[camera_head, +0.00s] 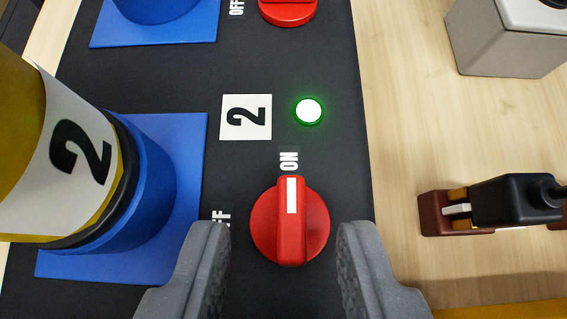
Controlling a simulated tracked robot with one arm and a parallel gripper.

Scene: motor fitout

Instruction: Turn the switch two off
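Switch two is a red rotary knob (262,228) on a black panel (270,60). Its white pointer mark points up the picture at the ON label (289,161). The OFF label (222,218) is to the knob's left, partly hidden by my gripper's left finger. A white plate with a 2 (232,117) and a green lamp (308,111), lit, are above the knob. My gripper (284,260) is open, with one finger on each side of the knob. Both fingers appear apart from it; I cannot tell the depth gap.
A yellow and blue motor labelled 2 (25,150) stands on a blue base (185,150) at left. Another red knob (288,12) and blue base (110,30) are at top. A grey box (500,50) and a black plug-like part (515,200) are on the wooden table (410,120).

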